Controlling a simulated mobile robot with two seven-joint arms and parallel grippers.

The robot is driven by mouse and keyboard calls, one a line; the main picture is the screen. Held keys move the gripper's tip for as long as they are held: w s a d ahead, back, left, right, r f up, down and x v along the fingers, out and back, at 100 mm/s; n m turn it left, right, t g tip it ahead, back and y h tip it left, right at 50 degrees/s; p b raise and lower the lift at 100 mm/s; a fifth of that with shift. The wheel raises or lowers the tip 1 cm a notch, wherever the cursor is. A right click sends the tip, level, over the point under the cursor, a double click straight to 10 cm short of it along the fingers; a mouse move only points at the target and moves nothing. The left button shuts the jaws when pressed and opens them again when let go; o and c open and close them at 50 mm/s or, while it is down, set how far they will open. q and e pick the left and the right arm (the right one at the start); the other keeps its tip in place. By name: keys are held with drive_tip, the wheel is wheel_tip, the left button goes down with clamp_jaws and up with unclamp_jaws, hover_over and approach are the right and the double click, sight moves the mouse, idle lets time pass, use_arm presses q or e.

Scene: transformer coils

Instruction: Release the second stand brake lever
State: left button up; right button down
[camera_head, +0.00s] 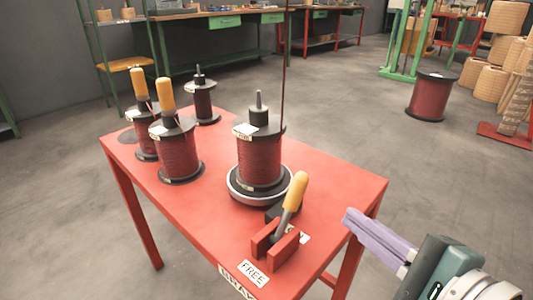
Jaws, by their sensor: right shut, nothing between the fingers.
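A brake lever with a yellow handle (296,190) rises from a red bracket (266,249) at the near edge of the red table (215,215). The lever leans up and slightly right, away from the "FREE" label (253,272) in front of it. A dark red coil (260,160) stands upright on a round pale-rimmed base (233,190) just behind the lever. My right gripper (356,222), with lilac fingers, is shut and empty to the right of the lever, apart from it, by the table's right corner. My left gripper is out of view.
Two coils with yellow-handled tops (180,150) (147,120) and a smaller dark coil (203,100) stand on the table's left and far part. A thin dark line rises beside the middle coil. Another coil (431,97) stands on the floor. Open floor lies right of the table.

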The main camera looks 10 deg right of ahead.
sight(289, 208)
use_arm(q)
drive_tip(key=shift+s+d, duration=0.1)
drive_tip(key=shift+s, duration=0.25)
use_arm(e)
drive_tip(key=shift+s, duration=0.2)
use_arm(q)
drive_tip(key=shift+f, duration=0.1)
use_arm(e)
drive_tip(key=shift+w, duration=0.1)
drive_tip(key=b+x, duration=0.2)
drive_tip(key=x, duration=0.2)
drive_tip(key=b+x, duration=0.1)
drive_tip(key=x, duration=0.4)
drive_tip(key=shift+w+f+b, duration=0.25)
drive_tip(key=shift+b, duration=0.15)
drive_tip(key=shift+s+a+r+p, duration=0.75)
drive_tip(key=shift+s+a+r, duration=0.05)
drive_tip(key=shift+r, duration=0.05)
drive_tip(key=shift+s+a+r, duration=0.25)
drive_tip(key=shift+s+a, duration=0.05)
drive_tip(key=shift+s, duration=0.1)
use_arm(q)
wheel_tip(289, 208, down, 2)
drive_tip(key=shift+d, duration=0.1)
use_arm(e)
drive_tip(key=shift+a, duration=0.1)
